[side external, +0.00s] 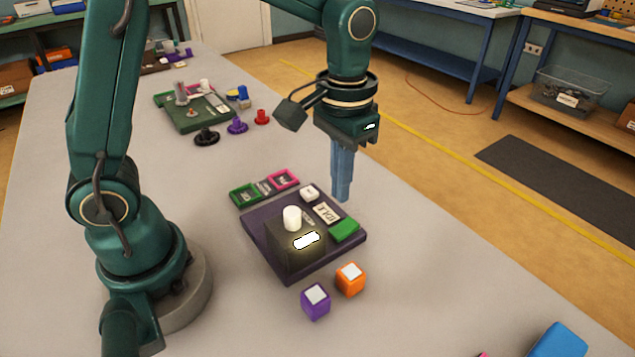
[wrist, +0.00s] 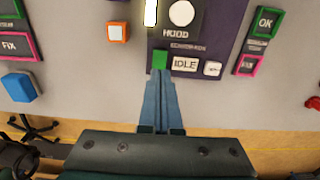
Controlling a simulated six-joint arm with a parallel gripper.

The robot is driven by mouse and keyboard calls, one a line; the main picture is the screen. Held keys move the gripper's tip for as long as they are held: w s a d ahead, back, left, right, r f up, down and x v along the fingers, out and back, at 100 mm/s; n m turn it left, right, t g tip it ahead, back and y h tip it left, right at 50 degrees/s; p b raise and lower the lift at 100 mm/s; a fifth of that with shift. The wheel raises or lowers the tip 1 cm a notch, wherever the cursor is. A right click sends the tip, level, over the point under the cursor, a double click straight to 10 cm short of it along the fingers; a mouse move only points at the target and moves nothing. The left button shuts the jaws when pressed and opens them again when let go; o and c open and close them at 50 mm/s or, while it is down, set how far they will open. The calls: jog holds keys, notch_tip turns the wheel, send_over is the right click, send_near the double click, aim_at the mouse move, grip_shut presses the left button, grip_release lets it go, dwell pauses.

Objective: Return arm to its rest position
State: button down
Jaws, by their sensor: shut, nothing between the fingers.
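My gripper (side external: 342,196) points straight down above the table, just beyond the far edge of a dark purple board (side external: 262,212). Its blue fingers are together with nothing between them. In the wrist view the closed fingertips (wrist: 160,74) appear just below a green block (wrist: 160,60) on the board; I cannot tell the exact height gap.
An orange cube (side external: 350,279) and a purple cube (side external: 315,301) stand before the board. Green (side external: 245,195) and pink (side external: 284,178) frames lie behind it. A green board (side external: 190,115) with several small parts sits farther back. A blue block (side external: 558,342) is at front right.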

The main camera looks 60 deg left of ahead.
jog(key=s+a+r+t, duration=0.2)
jog(key=s+r+t, duration=0.15)
jog(key=r, duration=0.35)
jog(key=s+a+f+t, duration=0.1)
jog(key=s+t, duration=0.1)
jog(key=s, duration=0.5)
jog(key=shift+s+a+f, duration=0.25)
jog(key=shift+s+f, duration=0.05)
jog(key=shift+f, duration=0.05)
